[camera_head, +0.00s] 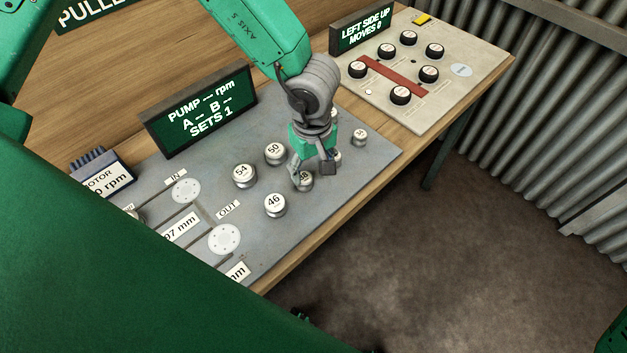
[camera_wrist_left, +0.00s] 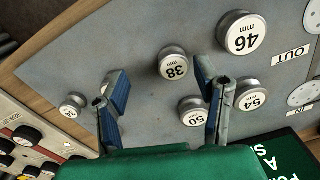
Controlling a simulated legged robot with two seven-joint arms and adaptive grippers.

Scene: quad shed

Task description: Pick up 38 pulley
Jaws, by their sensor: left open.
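The 38 pulley (camera_head: 306,182) is a small silver cylinder with a white label on the grey plate (camera_head: 215,160). In the head view it is partly covered by my left gripper (camera_head: 311,172); its number reads clearly in the left wrist view (camera_wrist_left: 173,66). My left gripper is open and empty above the plate. In the left wrist view the pulley shows between the two blue-padded fingers (camera_wrist_left: 163,92), slightly beyond their tips. I cannot tell the exact height of the fingers above it. My right gripper is not in view.
The 46 pulley (camera_head: 275,206), 50 pulley (camera_head: 275,154) and 54 pulley (camera_head: 245,177) stand close by. A smaller pulley (camera_head: 360,137) stands to the right. The pump display (camera_head: 200,108) is behind, and a knob panel (camera_head: 425,65) stands beyond.

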